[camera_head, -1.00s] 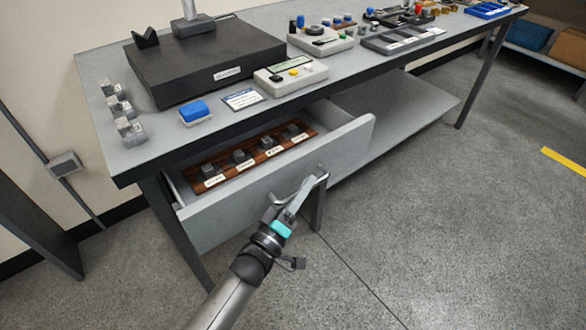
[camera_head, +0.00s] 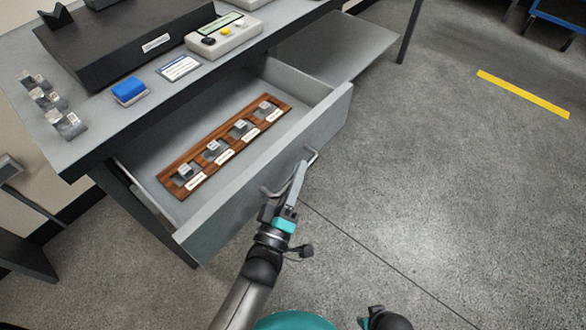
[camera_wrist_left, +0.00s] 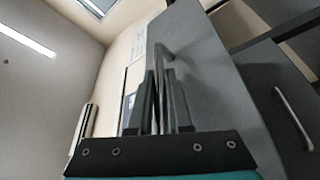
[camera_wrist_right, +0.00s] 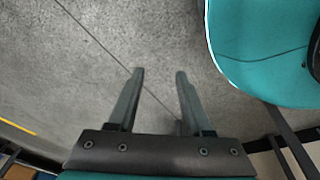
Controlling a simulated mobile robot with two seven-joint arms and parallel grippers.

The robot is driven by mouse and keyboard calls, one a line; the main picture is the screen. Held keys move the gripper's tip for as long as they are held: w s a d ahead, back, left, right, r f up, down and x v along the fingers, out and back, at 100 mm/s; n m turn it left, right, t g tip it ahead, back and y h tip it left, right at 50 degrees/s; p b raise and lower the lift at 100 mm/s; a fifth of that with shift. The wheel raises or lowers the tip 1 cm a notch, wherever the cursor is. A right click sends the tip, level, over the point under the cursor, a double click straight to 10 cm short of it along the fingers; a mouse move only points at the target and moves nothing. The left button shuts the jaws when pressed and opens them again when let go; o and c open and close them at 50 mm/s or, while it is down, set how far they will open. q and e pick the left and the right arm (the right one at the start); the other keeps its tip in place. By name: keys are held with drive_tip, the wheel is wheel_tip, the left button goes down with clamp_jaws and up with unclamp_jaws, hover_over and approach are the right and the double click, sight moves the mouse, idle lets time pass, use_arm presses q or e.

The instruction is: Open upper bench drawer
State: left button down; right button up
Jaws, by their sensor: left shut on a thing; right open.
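The upper bench drawer (camera_head: 335,113) is pulled well out from under the grey bench. Its front also shows in the left wrist view (camera_wrist_left: 205,75). My left gripper (camera_head: 296,183) is shut on the bar handle (camera_head: 311,157) of the drawer; in the left wrist view the handle (camera_wrist_left: 164,55) runs between the fingers. Inside the drawer lies a wooden rack (camera_head: 206,163) with several small metal blocks and white labels. My right gripper (camera_wrist_right: 158,75) is open and empty above the floor; part of it shows at the bottom of the head view (camera_head: 385,318).
The bench top (camera_head: 100,112) holds a dark surface plate (camera_head: 120,52), a control box (camera_head: 224,37), a blue block (camera_head: 129,89) and metal blocks (camera_head: 66,122). A second handle (camera_wrist_left: 294,118) shows in the left wrist view. The floor (camera_head: 440,190) to the right is clear.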

use_arm(q)
drive_tip(key=c, duration=0.8)
unclamp_jaws()
drive_tip(key=shift+c, duration=0.2)
drive_tip(key=shift+s, duration=0.1)
drive_tip(key=shift+s+a+f, duration=0.15)
drive_tip(key=shift+s, duration=0.15)
drive_tip(key=p+v, duration=0.1)
drive_tip(key=v, duration=1.3)
drive_tip(key=shift+s+p, duration=0.25)
drive_tip(key=shift+p, duration=0.1)
use_arm(e)
drive_tip(key=s+d, duration=0.1)
drive_tip(key=s+d+f, duration=0.1)
drive_tip(key=shift+s+f, duration=0.15)
drive_tip(key=shift+s, duration=0.25)
